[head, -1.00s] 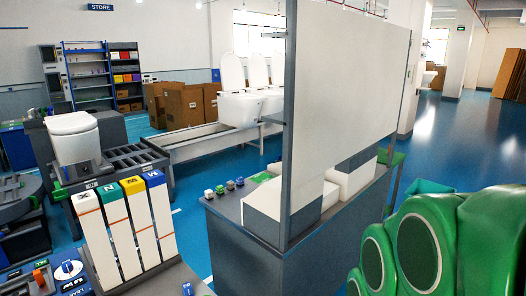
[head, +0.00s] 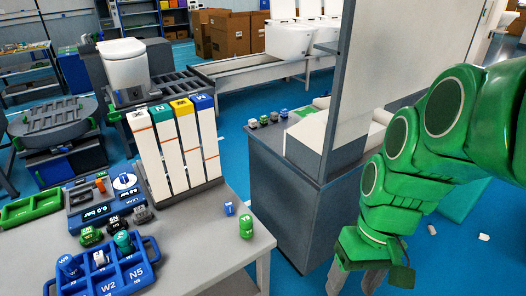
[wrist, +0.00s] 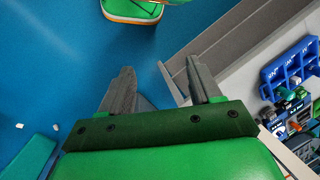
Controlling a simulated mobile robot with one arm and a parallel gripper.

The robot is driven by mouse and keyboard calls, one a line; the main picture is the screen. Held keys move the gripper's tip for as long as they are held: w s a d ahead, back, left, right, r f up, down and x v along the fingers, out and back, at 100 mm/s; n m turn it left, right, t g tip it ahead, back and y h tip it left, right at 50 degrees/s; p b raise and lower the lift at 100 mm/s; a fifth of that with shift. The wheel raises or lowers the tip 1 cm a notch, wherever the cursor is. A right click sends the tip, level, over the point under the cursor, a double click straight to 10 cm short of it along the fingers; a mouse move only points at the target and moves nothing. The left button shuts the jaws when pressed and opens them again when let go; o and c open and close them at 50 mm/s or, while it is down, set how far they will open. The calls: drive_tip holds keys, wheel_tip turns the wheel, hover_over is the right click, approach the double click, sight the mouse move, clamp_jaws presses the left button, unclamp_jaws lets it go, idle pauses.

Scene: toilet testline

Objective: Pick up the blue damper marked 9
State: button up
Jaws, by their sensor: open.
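Small blue pieces that could be the damper marked 9 show in the head view. One blue piece (head: 68,264) stands in the left of a blue tray (head: 137,284); its mark looks like W9 but is not sharp. Another small blue piece (head: 229,208) stands alone near the table's right edge, its mark too small to read. My gripper (head: 358,278) hangs low at the right, beyond the table edge, apart from both pieces. In the wrist view my gripper (wrist: 158,68) is open and empty, its grey fingers apart over blue floor.
A green piece (head: 246,228) stands beside the lone blue one. Several dark and green pieces, a gauge unit (head: 95,205) and a rack of tall white panels (head: 180,150) share the grey table (head: 200,255). A grey cabinet (head: 300,200) stands right, with floor between.

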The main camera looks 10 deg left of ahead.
drive_tip(key=w+a+f+n+g+y, duration=0.1)
drive_tip(key=w+a+f+n+y, duration=0.15)
drive_tip(key=w+a+n, duration=0.55)
drive_tip(key=w+a+f+n+g+y, duration=0.1)
drive_tip(key=w+a+n+g+y, duration=0.2)
drive_tip(key=w+a, duration=1)
drive_tip(key=w+a+f+n+t+y, duration=0.1)
drive_tip(key=w+a+f+n+y, duration=0.25)
drive_tip(key=w+f, duration=0.65)
drive_tip(key=n+y, duration=0.1)
drive_tip(key=n, duration=0.3)
approach(230, 204)
drive_tip(key=a+f, duration=0.1)
drive_tip(key=s+a, duration=0.1)
drive_tip(key=a, duration=0.1)
drive_tip(key=shift+s+f+t, duration=0.1)
drive_tip(key=shift+f+t, duration=0.3)
drive_tip(key=shift+s+x, duration=0.2)
drive_tip(key=shift+x, duration=2.4)
drive_tip(key=shift+r+n, duration=0.2)
drive_tip(key=shift+n, duration=0.05)
clamp_jaws()
